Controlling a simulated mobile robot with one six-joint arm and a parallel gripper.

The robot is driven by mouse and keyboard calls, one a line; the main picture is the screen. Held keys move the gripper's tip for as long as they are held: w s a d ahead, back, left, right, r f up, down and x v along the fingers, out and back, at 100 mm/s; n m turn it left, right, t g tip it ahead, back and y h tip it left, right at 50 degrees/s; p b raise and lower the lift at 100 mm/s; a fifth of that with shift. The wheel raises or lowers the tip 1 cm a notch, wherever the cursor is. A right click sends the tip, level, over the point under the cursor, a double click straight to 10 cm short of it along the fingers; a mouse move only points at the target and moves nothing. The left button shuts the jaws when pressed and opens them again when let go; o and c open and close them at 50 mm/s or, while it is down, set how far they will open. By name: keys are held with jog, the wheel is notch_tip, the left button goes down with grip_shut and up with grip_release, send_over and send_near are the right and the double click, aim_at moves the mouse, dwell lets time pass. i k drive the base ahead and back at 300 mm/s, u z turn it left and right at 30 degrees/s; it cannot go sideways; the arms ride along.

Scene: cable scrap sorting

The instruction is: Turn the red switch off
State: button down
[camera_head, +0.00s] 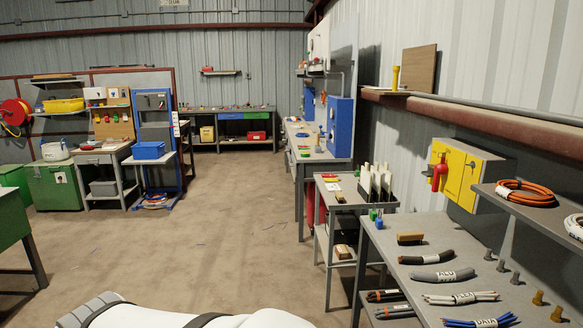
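A red switch (440,172) sticks out from the left front of a yellow box (466,176) at the right. The box is mounted above the back of the grey workbench. The switch looks like a thick red handle; at this size I cannot tell its on or off position. White and grey parts of my own arm lie across the bottom edge, far from the switch. My gripper cannot be made out in this view.
The grey workbench (405,248) holds cable bundles, a brush and small cone-shaped pieces. A shelf (540,215) with an orange cable coil (525,192) juts out right of the box. A small cart (325,230) stands left of the bench.

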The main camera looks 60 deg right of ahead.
aim_at(442, 169)
jog(key=z, duration=2.65)
jog(key=k, duration=1.05)
jog(key=u, duration=0.8)
jog(key=i, duration=1.55)
jog(key=z, duration=0.6)
jog(key=i, duration=1.35)
jog(key=z, duration=1.25)
jog(key=i, duration=0.65)
jog(key=z, duration=0.4)
